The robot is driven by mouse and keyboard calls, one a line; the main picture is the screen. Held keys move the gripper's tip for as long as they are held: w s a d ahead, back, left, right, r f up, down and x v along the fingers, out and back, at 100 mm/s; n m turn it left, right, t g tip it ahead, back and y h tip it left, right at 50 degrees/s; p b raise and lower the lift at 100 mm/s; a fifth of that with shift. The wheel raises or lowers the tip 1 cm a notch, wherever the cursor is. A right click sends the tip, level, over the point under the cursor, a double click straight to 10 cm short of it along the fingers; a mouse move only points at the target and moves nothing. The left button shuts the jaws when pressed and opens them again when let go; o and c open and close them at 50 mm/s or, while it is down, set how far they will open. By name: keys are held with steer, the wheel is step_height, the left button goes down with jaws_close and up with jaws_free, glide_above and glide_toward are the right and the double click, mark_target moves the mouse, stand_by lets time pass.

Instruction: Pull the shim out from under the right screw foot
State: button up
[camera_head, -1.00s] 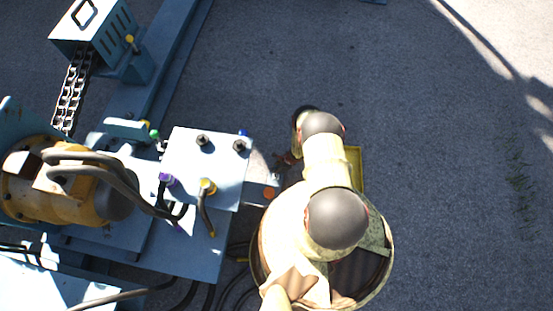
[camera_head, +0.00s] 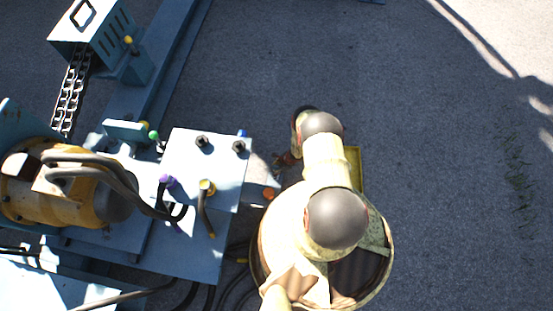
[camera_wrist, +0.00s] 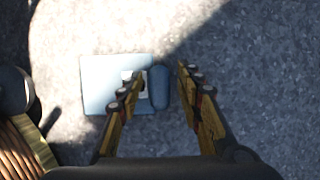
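In the wrist view my gripper (camera_wrist: 161,74) is open, pointing down at the ground. A light blue flat plate (camera_wrist: 97,88) lies below, mostly left of the fingers. A rounded blue-grey piece (camera_wrist: 160,88) stands at its right edge, seen between the two fingers and apparently untouched. A small pale piece (camera_wrist: 128,75) on the plate is partly covered by the left finger. I cannot tell for sure which of these is the shim and which the screw foot. In the head view my gripper (camera_head: 286,160) shows only partly beside my arm, and the foot area is hidden.
A blue machine frame with a pale top plate (camera_head: 205,160) stands left of my arm. It carries bolts, coloured knobs and hoses. A yellow motor (camera_head: 55,195) and a chain (camera_head: 70,92) are farther left. Black cables lie at the bottom. Open asphalt (camera_head: 450,180) is on the right.

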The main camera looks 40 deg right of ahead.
steer(key=shift+r, duration=0.1)
steer(key=v, duration=0.7)
steer(key=shift+s+r, duration=0.25)
steer(key=shift+r, duration=0.05)
steer(key=shift+d+r, duration=0.1)
steer(key=shift+d, duration=0.05)
stand_by(0.7)
